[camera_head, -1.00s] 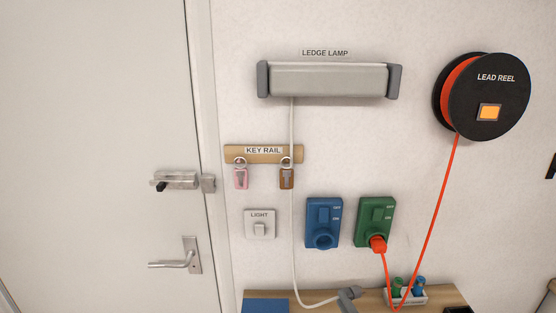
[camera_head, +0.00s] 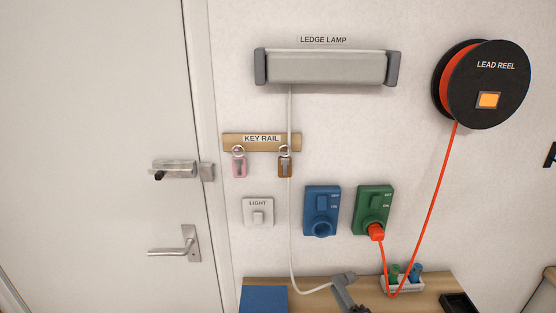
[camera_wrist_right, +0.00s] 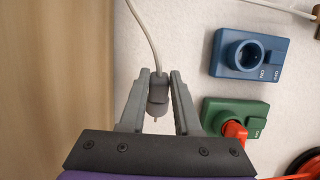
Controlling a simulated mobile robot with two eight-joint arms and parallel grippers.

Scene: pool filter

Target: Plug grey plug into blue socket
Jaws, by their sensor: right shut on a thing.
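The grey plug (camera_wrist_right: 158,92) hangs on a pale cord and sits between the fingers of my right gripper (camera_wrist_right: 160,80), which is shut on it in the right wrist view. Its pin end points towards the gripper's palm. In the head view the right gripper (camera_head: 344,283) shows at the bottom, at the cord's end, above the wooden ledge. The blue socket (camera_head: 321,212) is on the wall, up and left of it, its round opening empty. The blue socket (camera_wrist_right: 249,54) is also at upper right in the wrist view. My left gripper is out of view.
A green socket (camera_head: 373,208) beside the blue one holds an orange plug (camera_head: 376,232) on an orange cord. A tray (camera_head: 402,285) with small coloured items stands on the ledge (camera_head: 440,283). A blue block (camera_head: 263,299) lies at left. The lamp's cord (camera_head: 290,190) hangs left of the blue socket.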

